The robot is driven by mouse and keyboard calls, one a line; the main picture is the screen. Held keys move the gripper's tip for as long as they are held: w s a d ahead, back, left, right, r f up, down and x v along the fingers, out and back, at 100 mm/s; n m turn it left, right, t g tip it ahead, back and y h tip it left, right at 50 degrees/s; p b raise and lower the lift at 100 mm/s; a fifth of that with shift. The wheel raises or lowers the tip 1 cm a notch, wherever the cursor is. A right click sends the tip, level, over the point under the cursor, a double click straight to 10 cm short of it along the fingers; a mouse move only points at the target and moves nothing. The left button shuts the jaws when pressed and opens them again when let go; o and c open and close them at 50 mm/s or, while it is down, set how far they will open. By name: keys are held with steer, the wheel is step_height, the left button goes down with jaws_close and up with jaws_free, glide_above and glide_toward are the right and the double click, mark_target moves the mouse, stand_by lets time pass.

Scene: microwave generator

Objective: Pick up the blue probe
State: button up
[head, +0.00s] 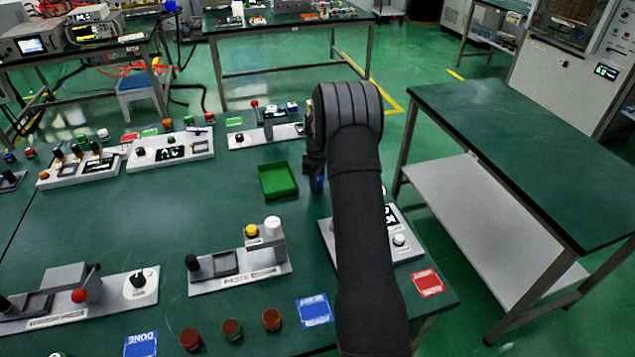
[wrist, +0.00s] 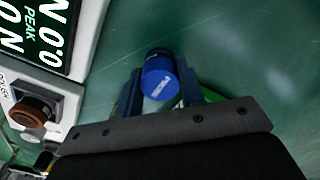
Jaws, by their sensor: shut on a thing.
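In the head view a small piece of the blue probe (head: 318,184) shows beside my dark arm, below the wrist. The gripper's fingers are mostly hidden there by the arm. I cannot tell from these frames how far the probe is above the green table.
A green tray (head: 278,195) lies just left of my gripper. A device with a display (head: 402,240) is partly behind my arm. Grey stations with knobs (head: 240,277) stand nearer. Blue and red cards (head: 314,310) and several round caps (head: 232,330) lie near the front edge.

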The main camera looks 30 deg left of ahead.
steer(key=r, duration=0.4)
steer(key=shift+w+d+r, duration=0.1)
steer(key=shift+d+r, duration=0.1)
steer(key=shift+r, duration=0.05)
steer(key=d+r, duration=0.6)
steer(key=d, duration=0.5)
steer(key=shift+w+d+r, duration=0.15)
steer(key=shift+w, duration=0.15)
steer(key=o, duration=0.6)
steer(key=c, duration=0.6)
steer(key=shift+w+d+f, duration=0.2)
steer(key=shift+w+f, duration=0.25)
steer(key=shift+f, duration=0.35)
steer(key=shift+w+d+f, duration=0.2)
steer(key=shift+w+f, duration=0.25)
steer(key=shift+f, duration=0.35)
steer(key=shift+w+d+f, duration=0.2)
steer(key=shift+w+f, duration=0.25)
steer(key=shift+f, duration=0.35)
